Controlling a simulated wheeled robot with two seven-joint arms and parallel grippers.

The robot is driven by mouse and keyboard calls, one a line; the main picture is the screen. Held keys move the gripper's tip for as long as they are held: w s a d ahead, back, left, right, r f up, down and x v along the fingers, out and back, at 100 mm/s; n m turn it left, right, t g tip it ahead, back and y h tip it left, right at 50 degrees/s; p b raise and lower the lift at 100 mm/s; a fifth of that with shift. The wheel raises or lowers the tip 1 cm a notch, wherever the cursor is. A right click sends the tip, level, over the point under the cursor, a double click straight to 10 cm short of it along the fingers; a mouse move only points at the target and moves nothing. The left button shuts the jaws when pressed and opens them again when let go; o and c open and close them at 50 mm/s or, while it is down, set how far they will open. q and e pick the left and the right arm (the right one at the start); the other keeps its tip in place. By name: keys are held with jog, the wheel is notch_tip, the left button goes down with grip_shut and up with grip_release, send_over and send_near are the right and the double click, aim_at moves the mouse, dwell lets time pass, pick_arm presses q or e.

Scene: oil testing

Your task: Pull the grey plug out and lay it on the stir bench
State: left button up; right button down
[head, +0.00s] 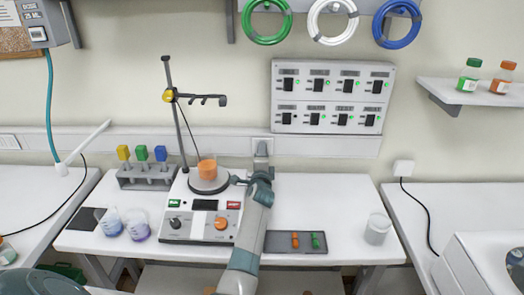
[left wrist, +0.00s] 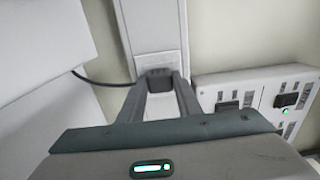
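The grey plug (left wrist: 159,80) sits at a white wall trunking in the left wrist view, with a dark cable leading off to the left. My left gripper (head: 262,152) reaches over the bench to the wall trunking; its two fingers (left wrist: 160,92) lie along both sides of the plug, with no clear gap. In the head view the gripper hides the plug. The stir bench (head: 335,200) is the white middle table below it. My right gripper is not in view.
On the bench stand a stirrer (head: 195,228) with an orange beaker and upright stand, a rack of coloured items (head: 143,180), flasks, a dark tray (head: 273,247) and a clear beaker (head: 377,229). A switch panel (head: 332,97) hangs above. Bench right of my arm is mostly clear.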

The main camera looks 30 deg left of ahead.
pick_arm(q)
grip_shut()
jog(key=shift+s+d, duration=0.1)
jog(key=shift+p+v, duration=1.4)
jog(key=shift+v, duration=1.45)
